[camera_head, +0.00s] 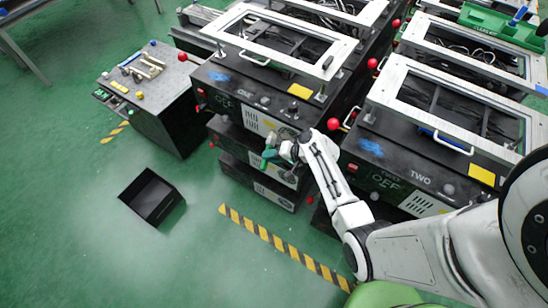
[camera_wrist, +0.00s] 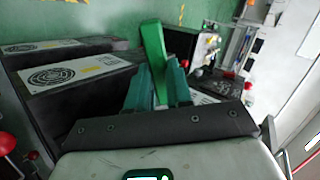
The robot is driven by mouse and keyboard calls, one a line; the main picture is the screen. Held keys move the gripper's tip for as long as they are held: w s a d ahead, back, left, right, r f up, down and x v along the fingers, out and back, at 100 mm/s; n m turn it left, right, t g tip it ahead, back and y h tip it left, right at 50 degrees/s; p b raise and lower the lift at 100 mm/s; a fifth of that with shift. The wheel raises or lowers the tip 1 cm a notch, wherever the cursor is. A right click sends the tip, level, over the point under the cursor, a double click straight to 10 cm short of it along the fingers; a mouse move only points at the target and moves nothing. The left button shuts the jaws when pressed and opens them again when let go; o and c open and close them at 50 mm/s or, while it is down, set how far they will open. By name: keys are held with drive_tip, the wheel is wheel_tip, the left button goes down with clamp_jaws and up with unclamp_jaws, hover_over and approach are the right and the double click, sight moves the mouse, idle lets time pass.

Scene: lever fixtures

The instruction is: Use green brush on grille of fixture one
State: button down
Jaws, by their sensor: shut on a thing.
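Fixture one (camera_head: 222,98) is a black machine marked ONE with a white-framed lid in the head view. Its front carries a white panel with a slatted grille (camera_head: 251,119). My gripper (camera_head: 279,152) is in front of this fixture, below and to the right of the slatted grille. It is shut on the green brush (camera_head: 268,158), which also shows in the wrist view (camera_wrist: 153,50), rising between my gripper's fingers (camera_wrist: 158,85). Round vents (camera_wrist: 52,76) on white panels lie left of the brush there. I cannot tell whether the brush touches anything; its bristles are not clear.
Fixture two (camera_head: 385,155) stands to the right, with a red knob (camera_head: 333,124) between the fixtures. A tool bench (camera_head: 165,100) stands at the left. A black open bin (camera_head: 152,197) is on the green floor, near striped tape (camera_head: 280,245). The floor between is clear.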

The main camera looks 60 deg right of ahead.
drive_tip(key=shift+s+r+p, duration=1.5)
drive_tip(key=shift+s+p, duration=0.55)
drive_tip(key=shift+s, duration=3)
drive_tip(key=w+b, duration=0.2)
drive_tip(key=w, duration=0.8)
drive_tip(key=shift+d+b, duration=0.15)
drive_tip(key=shift+b, duration=0.2)
drive_tip(key=shift+f, duration=0.1)
drive_tip(key=shift+s+a+p, duration=0.1)
drive_tip(key=shift+a+p, duration=1.2)
drive_tip(key=shift+a, duration=1.8)
